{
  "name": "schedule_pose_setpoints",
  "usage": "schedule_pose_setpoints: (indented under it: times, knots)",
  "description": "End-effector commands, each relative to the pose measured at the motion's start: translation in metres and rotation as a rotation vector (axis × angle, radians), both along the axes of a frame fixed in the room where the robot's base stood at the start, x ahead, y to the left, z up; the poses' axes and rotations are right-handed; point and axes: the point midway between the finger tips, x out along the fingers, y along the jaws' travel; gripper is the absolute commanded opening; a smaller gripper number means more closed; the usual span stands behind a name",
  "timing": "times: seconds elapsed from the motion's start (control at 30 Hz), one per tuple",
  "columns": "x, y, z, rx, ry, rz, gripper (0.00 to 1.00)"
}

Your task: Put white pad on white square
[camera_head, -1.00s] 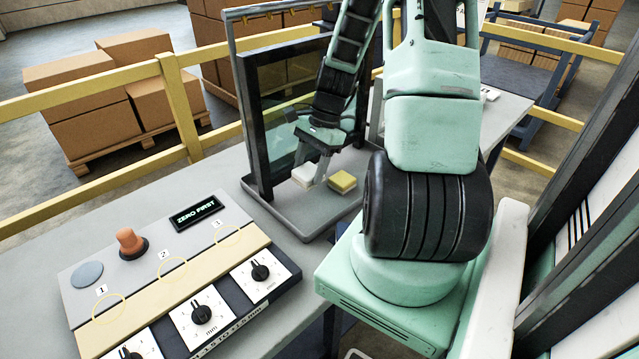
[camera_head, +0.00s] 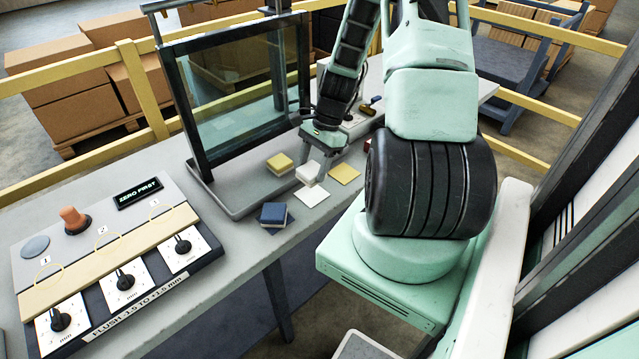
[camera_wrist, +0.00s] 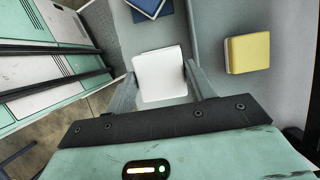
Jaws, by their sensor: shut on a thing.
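My gripper (camera_head: 322,163) is shut on the white pad (camera_head: 308,173), which also shows between the two fingers in the wrist view (camera_wrist: 160,76). The white square (camera_head: 312,196) lies flat on the bench, with its front part showing just in front of and below the pad. The pad hides the rest of the square. I cannot tell whether the pad touches it or hangs slightly above.
A yellow pad (camera_head: 280,163) sits on the grey base of the glass frame (camera_head: 240,95). A yellow square (camera_head: 344,174) lies to the right, and a blue pad (camera_head: 273,213) rests at the front left. The control panel (camera_head: 110,250) stands farther left.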

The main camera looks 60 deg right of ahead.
Motion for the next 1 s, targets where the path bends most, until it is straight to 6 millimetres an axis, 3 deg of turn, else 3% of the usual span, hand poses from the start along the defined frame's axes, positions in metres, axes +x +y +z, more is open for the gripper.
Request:
schedule_pose_setpoints:
  times: [0.5, 0.93, 0.97, 1.0]
  knots:
    - [0.000, 0.000, -0.055, 0.001, 0.000, -0.001, 0.31]
    - [0.000, 0.000, -0.062, 0.000, 0.000, 0.000, 0.31]
    - [0.000, 0.000, -0.062, 0.000, -0.001, 0.000, 0.57]
    - [0.000, 0.000, -0.062, 0.000, -0.001, 0.000, 0.68]
